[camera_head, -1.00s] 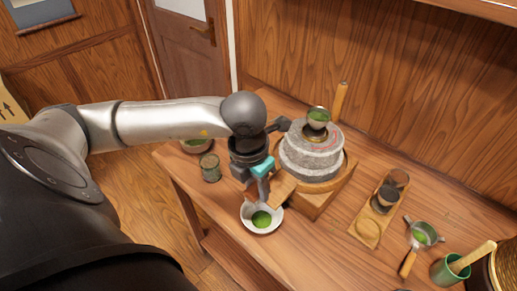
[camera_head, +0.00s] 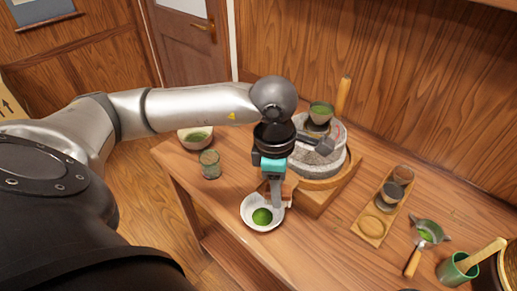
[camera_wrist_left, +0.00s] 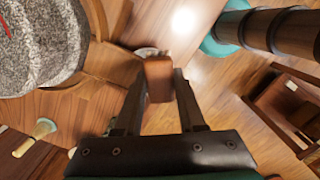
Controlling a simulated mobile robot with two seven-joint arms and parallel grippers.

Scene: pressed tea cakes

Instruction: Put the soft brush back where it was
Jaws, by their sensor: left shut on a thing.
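My left gripper (camera_head: 277,204) points down over the far right rim of a white bowl (camera_head: 248,221) with green powder. It is shut on a brown wooden block-like piece, which I take to be the soft brush (camera_wrist_left: 158,78). A little brown shows beside the fingers in the head view (camera_head: 290,187). A pale patch shows beyond the piece in the wrist view, and I cannot tell whether it is bristles or the bowl. My right gripper is not in view.
The stone mill (camera_head: 315,163) on its wooden base stands right behind the gripper, close by, with a small bowl (camera_head: 321,110) on top. A glass jar (camera_head: 210,165) stands left. A wooden tray (camera_head: 371,228), a strainer (camera_head: 427,232) and a green cup (camera_head: 453,272) stand right.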

